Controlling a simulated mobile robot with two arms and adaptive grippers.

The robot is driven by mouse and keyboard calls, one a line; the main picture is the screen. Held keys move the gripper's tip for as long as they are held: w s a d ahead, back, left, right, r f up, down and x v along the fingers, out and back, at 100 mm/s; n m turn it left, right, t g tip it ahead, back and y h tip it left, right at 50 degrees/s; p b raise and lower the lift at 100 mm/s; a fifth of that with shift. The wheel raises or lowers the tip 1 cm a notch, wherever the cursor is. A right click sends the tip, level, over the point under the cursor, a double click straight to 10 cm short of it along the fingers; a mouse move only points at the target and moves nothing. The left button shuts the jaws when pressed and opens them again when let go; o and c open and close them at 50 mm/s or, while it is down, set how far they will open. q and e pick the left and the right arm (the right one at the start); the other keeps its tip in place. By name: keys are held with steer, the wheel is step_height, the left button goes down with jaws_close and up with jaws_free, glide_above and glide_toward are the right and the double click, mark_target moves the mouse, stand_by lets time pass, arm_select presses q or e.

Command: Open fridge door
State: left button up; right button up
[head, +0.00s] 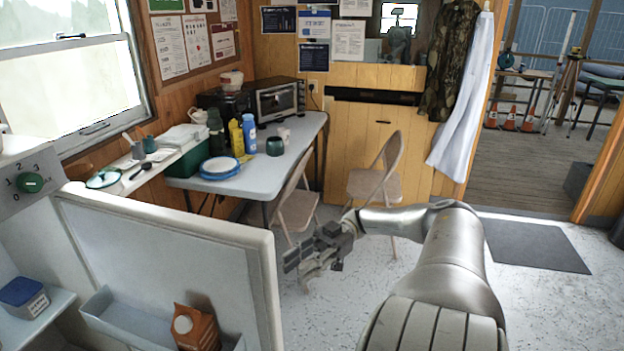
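The fridge (62,178) stands at the left edge, with a green dial on its front panel. Its door (165,265) is swung wide open, its inner side facing me. A door shelf (135,325) on it holds a brown carton (196,327). A blue-lidded container (23,298) sits on a shelf inside the fridge. My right gripper (301,268) is just right of the door's free edge in the picture, apart from it. Its fingers look spread, with nothing between them. My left gripper is not in view.
Behind the door, a grey table (255,178) holds a toaster oven (277,100), bottles and blue plates. Two folding chairs (380,180) stand by it. The speckled floor is clear around a dark mat (537,246) at right.

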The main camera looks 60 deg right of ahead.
steer(key=shift+v, duration=1.9)
